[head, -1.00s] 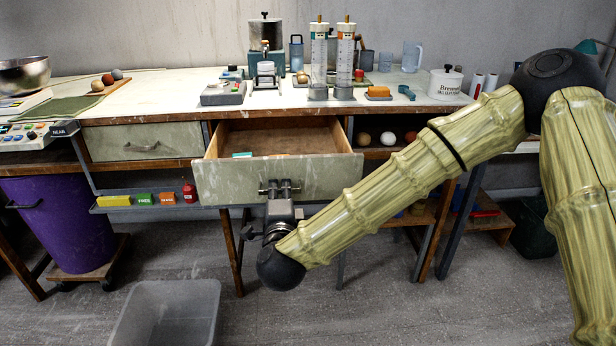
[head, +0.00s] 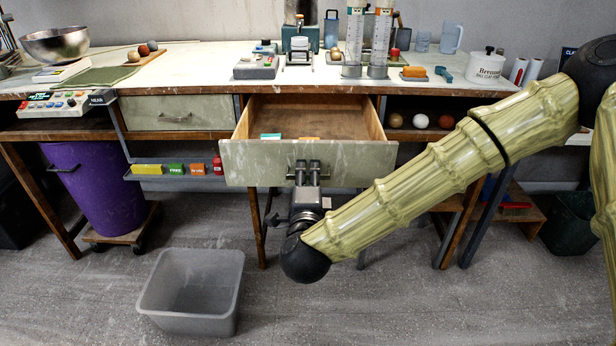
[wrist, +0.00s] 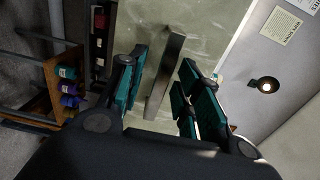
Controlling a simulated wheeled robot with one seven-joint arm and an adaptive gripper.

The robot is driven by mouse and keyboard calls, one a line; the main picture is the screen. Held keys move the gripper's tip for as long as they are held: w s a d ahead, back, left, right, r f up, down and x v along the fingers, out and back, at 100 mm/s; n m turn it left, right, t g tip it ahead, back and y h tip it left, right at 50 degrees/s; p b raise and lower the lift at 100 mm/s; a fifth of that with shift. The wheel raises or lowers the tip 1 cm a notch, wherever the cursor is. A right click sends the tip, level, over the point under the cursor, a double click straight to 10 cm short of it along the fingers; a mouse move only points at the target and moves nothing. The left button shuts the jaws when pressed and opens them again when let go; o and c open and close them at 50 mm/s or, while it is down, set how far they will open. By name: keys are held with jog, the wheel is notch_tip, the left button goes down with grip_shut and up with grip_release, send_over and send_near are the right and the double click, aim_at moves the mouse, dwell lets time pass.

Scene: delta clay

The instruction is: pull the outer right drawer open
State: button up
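The right drawer (head: 360,163) is pulled well out from the workbench, with its front pale green and its wooden inside in view. A green and an orange item lie inside it. My gripper (head: 308,172) is at the middle of the drawer front, fingers pointing at it. In the wrist view the grey bar handle (wrist: 166,75) lies between the two teal-padded fingers, with a visible gap on each side. The gripper (wrist: 163,62) is open around the handle. In the head view the fingers hide most of the handle.
A shut drawer (head: 176,113) is to the left. A rail tray (head: 150,178) with small coloured blocks hangs below it. A grey bin (head: 190,290) stands on the floor in front, left of my gripper. A purple barrel (head: 95,190) stands under the bench. The floor between is clear.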

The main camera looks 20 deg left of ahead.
jog(key=v, duration=1.2)
dwell(0.5)
jog(key=s+d+f+n+g, duration=0.1)
jog(key=d+f+n+g, duration=0.25)
jog(key=f, duration=0.95)
jog(key=s+d+f+n+g, duration=0.2)
jog(key=d+f+n+g, duration=0.15)
jog(key=f, duration=0.85)
jog(key=s+d+f+n+g+h, duration=0.1)
jog(key=s+d+f+n+g, duration=0.2)
jog(key=s+d+f, duration=0.35)
jog(key=s+d+f+n+g+h, duration=0.1)
jog(key=s+d+f+n+g, duration=0.15)
jog(key=d+f, duration=0.65)
jog(key=s+d+f+n+g+h, duration=0.2)
jog(key=s+d+f+g, duration=0.35)
jog(key=s+d, duration=0.65)
notch_tip(320, 180, up, 23)
jog(key=d+p, duration=0.1)
jog(key=p, duration=2.2)
jog(key=shift+d+f+t, duration=0.2)
jog(key=shift+t, duration=0.1)
